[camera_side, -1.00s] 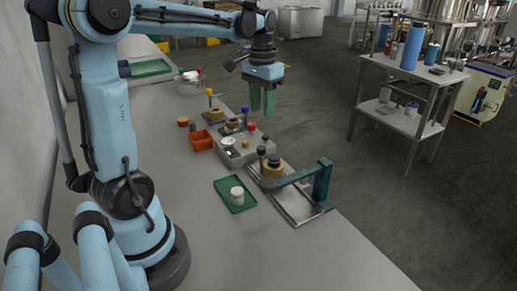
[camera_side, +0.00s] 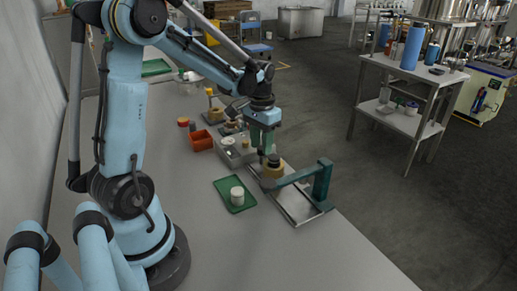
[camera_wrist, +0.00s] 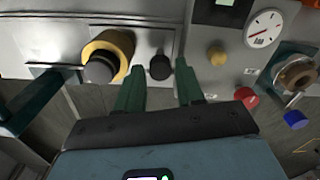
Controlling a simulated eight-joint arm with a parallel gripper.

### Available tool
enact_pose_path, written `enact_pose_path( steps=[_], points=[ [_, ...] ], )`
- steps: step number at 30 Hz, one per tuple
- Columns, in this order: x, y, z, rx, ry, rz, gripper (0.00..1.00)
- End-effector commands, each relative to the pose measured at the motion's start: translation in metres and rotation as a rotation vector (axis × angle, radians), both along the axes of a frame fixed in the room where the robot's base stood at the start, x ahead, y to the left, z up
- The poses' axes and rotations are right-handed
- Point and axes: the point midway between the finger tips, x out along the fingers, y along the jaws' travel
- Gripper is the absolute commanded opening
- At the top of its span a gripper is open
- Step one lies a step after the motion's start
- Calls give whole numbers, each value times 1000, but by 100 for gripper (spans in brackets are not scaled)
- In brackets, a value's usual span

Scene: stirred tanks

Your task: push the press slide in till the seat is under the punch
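The press (camera_side: 318,187) stands near the front edge of the bench, with a teal post and an arm reaching left. Its metal slide rails (camera_side: 298,207) run beneath. A yellow ring (camera_side: 273,171) with a dark cylinder (camera_side: 274,160) sits by the arm's end; both show in the wrist view, the ring (camera_wrist: 122,42) and the cylinder (camera_wrist: 100,68). I cannot clearly tell the seat and the punch apart there. A black knob (camera_wrist: 160,67) stands right of the ring. My gripper (camera_side: 262,146) is low over it; in the wrist view its green fingers (camera_wrist: 159,68) are apart, one either side of the knob.
A grey control box (camera_side: 236,154) with a gauge (camera_wrist: 264,28), a yellow button (camera_wrist: 217,56) and a red button (camera_wrist: 246,96) lies beside the press. A green tray (camera_side: 224,190) with a white jar (camera_side: 237,196) and an orange bin (camera_side: 200,140) are left. The front bench is clear.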

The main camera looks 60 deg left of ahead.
Motion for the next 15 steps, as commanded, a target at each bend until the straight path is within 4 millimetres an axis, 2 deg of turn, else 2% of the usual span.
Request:
enact_pose_path(
  steps=[12,15],
  points=[
    [0,0,-7,0,0,0,37],
    [0,0,-7,0,0,0,22]
  ],
)
